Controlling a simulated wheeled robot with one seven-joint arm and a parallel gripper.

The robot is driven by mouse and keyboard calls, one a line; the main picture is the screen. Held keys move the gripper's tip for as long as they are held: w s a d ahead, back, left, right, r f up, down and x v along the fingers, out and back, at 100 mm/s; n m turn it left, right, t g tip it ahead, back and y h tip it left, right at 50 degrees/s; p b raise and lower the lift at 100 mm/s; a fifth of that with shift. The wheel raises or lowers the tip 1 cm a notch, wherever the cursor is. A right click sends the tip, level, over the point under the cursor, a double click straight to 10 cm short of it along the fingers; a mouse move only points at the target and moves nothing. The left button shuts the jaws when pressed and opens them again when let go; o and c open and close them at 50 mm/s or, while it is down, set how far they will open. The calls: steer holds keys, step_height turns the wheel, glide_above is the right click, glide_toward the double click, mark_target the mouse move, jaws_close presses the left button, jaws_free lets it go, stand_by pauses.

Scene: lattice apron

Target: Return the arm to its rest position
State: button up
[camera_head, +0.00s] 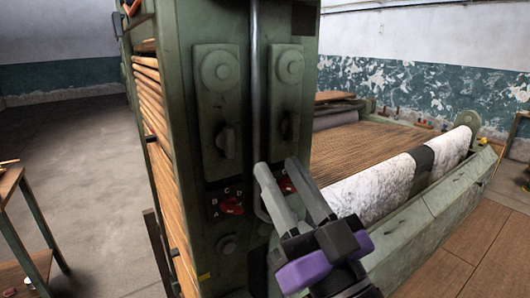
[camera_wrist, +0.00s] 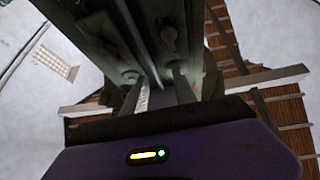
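My gripper (camera_head: 277,166) is in front of the lower part of a tall green machine upright (camera_head: 226,150). Its two grey fingers are apart with a gap between them, and I see nothing held. In the wrist view the fingers (camera_wrist: 164,80) point up along the green upright (camera_wrist: 105,40). A red dial (camera_head: 230,206) with letters around it is left of the fingers. A second red dial (camera_head: 287,187) is partly hidden behind them. Whether the fingers touch the upright, I cannot tell.
A vertical metal rod (camera_head: 255,80) runs down the upright. At the right lies a machine bed with a white speckled roll (camera_head: 385,188) and a green front rail (camera_head: 430,222). A wooden table (camera_head: 10,183) stands at the left. The grey floor (camera_head: 70,140) between is clear.

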steer(key=s+d+f+m+h, duration=0.3)
steer(key=s+d+f+h, duration=0.25)
steer(key=f, duration=0.45)
steer(key=s+d+f+m+h, duration=0.2)
steer(key=s+d+f+h, duration=0.2)
steer(key=s+d+f, duration=0.4)
steer(key=s+d+f+g+h, duration=0.1)
steer(key=s+d+f+g, duration=0.1)
steer(key=s+f, duration=0.5)
steer(key=s+d+f+g, duration=0.2)
steer(key=s+f+g, duration=0.2)
steer(key=s+f, duration=0.4)
steer(key=s, duration=0.4)
steer(key=shift+s+d+f+h, duration=0.15)
steer(key=shift+s+d+h, duration=0.05)
steer(key=shift+s+h, duration=0.15)
